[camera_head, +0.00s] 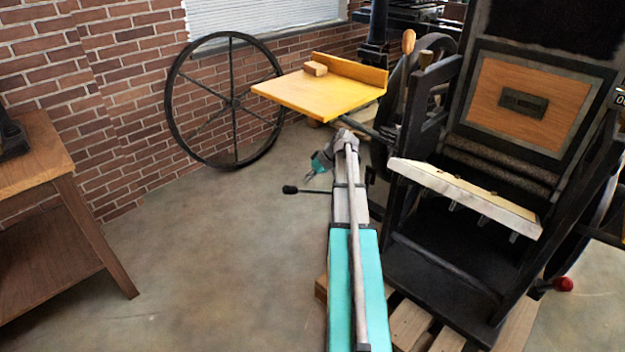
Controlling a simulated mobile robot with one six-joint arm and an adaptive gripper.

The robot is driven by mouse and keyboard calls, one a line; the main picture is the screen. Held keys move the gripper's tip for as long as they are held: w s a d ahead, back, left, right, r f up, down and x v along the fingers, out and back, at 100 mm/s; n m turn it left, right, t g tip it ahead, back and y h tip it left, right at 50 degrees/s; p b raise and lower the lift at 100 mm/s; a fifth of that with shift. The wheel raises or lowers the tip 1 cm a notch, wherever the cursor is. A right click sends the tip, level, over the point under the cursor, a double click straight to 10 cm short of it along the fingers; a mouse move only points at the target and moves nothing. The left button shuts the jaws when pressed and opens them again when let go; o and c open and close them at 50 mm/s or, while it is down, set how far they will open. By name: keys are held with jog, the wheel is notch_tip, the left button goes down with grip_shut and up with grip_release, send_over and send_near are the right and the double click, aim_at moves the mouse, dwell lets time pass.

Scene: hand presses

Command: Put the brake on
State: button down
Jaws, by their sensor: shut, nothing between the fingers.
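A black hand press (440,262) stands at the right on a wooden pallet. A lever with a black knob (290,189) sticks out level to the left from its near side. A lever with a red ball knob (563,284) is low at the right. A lever with a wooden handle (408,42) stands upright at the back. I cannot tell which of these is the brake. My gripper (309,176) is shut and empty, above and a little right of the black knob in the picture. Whether it touches that lever cannot be told. My arm hides part of the press's left side.
A yellow board (318,96) with a small wooden block (315,69) juts out left of the press, beyond my gripper. A large spoked wheel (232,103) leans by the brick wall. A wooden table (35,165) stands at the left. The floor between is clear.

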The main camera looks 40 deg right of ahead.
aim_at(294, 192)
jog(key=shift+b+x, duration=2.55)
jog(key=shift+x, duration=1.05)
